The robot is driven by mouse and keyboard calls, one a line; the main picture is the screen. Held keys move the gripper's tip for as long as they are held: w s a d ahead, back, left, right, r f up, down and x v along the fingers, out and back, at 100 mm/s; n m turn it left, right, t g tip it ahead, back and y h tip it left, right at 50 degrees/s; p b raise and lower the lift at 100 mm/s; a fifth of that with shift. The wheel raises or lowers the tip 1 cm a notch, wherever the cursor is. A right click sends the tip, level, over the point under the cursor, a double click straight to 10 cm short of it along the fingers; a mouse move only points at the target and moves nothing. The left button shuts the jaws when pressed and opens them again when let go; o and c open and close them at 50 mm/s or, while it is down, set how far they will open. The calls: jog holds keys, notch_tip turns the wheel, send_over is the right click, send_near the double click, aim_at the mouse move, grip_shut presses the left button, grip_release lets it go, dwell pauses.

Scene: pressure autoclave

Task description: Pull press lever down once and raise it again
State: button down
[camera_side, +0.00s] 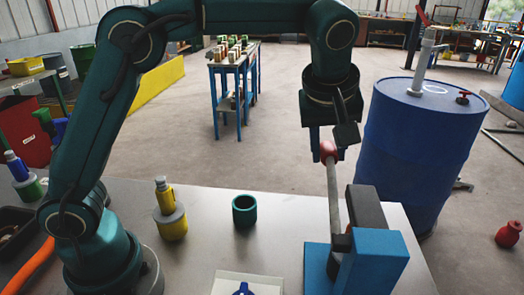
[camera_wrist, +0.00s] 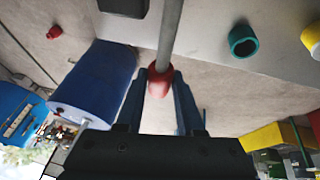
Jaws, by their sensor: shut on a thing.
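The press (camera_side: 370,260) is a blue and dark grey block at the right front of the metal table. Its grey lever (camera_side: 334,200) stands nearly upright and ends in a red knob (camera_side: 328,149). My gripper (camera_side: 328,150) points down over the lever's top, with its blue fingers on both sides of the knob. In the wrist view the red knob (camera_wrist: 160,82) sits between the two blue fingers (camera_wrist: 160,95), and the lever (camera_wrist: 170,35) runs away from it. My gripper is shut on the knob. The finger contact is partly hidden in the side view.
A blue drum (camera_side: 415,145) with a pump stands close right of the press, off the table. A green ring-shaped cup (camera_side: 245,210), a yellow bottle-like part (camera_side: 170,210) and a white plate (camera_side: 246,284) are left of it. Bare table lies between the cup and the press.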

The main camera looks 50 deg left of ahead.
aim_at(332, 178)
jog(key=shift+r, duration=0.1)
jog(key=shift+s+d+r, duration=0.1)
jog(key=shift+s+r, duration=0.05)
jog(key=shift+r, duration=0.25)
jog(key=s+d+r+t+y, duration=0.2)
jog(key=r+t+y, duration=0.1)
jog(key=r, duration=0.2)
jog(key=s+d+r+t+y, duration=0.3)
jog(key=r+t, duration=0.1)
jog(key=r, duration=0.1)
jog(key=shift+s+d+m, duration=0.25)
jog(key=shift+m, duration=0.15)
jog(key=shift+r, duration=0.1)
jog(key=c, duration=0.5)
grip_release()
